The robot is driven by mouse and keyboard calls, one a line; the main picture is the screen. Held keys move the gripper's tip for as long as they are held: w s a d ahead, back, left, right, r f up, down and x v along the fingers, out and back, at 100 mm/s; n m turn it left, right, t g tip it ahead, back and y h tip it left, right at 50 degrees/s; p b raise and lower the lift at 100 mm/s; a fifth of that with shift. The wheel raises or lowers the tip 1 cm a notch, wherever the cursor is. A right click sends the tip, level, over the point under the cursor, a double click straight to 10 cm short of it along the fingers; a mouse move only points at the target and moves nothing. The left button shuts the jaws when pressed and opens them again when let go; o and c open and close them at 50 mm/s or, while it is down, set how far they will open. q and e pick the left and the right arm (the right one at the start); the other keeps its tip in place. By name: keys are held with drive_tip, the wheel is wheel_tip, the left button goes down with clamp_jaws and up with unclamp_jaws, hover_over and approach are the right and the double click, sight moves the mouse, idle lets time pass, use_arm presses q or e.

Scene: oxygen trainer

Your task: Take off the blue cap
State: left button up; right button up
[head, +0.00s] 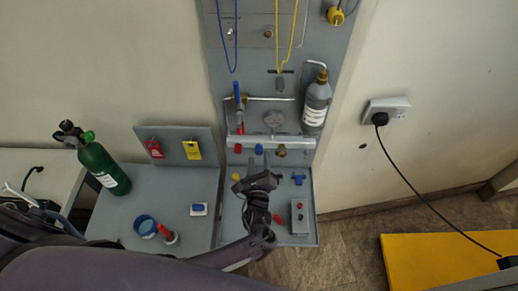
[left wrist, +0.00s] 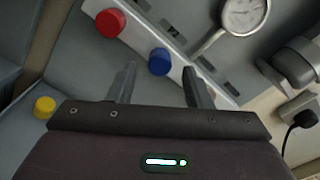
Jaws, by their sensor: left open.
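The blue cap (head: 259,149) sits on the front of the grey rail, between a red cap (head: 238,148) and a brass fitting (head: 281,151). In the left wrist view the blue cap (left wrist: 160,61) shows between and beyond my two fingertips. My left gripper (head: 262,164) is open and empty, just in front of the blue cap. I cannot tell whether a finger touches it. My right gripper is not in view.
A yellow cap (head: 236,177), a blue fitting (head: 298,179) and a grey switch box (head: 300,216) lie on the lower panel. A green cylinder (head: 103,166) is at left.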

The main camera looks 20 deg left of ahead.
sight(259, 150)
use_arm(q)
drive_tip(key=shift+m, duration=0.3)
drive_tip(key=shift+w, duration=0.15)
drive_tip(key=shift+b+x, duration=0.4)
drive_tip(key=shift+x, duration=0.7)
